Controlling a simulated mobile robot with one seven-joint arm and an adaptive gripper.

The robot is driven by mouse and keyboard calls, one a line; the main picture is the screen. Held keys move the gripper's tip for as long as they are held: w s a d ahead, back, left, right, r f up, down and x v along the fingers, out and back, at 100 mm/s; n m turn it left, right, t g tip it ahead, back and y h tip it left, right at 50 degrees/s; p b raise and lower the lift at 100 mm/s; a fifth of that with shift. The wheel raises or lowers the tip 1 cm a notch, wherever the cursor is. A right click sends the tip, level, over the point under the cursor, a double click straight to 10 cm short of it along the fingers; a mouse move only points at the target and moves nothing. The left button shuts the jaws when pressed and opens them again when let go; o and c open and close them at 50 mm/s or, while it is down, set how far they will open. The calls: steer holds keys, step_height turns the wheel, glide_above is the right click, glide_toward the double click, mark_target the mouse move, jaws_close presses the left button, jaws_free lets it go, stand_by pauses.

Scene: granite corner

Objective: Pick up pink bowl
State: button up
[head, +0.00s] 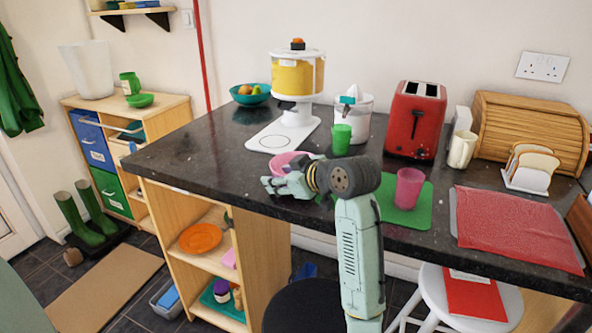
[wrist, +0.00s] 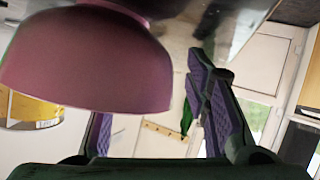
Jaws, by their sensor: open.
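The pink bowl (head: 287,161) stands on the dark counter, just behind my gripper (head: 272,186) in the head view. My gripper and wrist hide its near side. In the wrist view, which is upside down, the bowl (wrist: 85,65) fills the upper left, close to the camera. My gripper (wrist: 152,92) is open there, with purple-padded fingers. The right finger is clear of the bowl, with a gap between them. The left finger's tip is hidden behind the bowl's wall. I cannot tell whether either finger touches the bowl.
A white and yellow appliance (head: 297,90) stands behind the bowl, with a green cup (head: 341,138) to the right. A pink cup (head: 409,188) on a green mat (head: 389,213) is right of my wrist. The counter (head: 195,150) left of the bowl is clear.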

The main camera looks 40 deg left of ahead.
steer(key=shift+c, duration=0.6)
jaws_close()
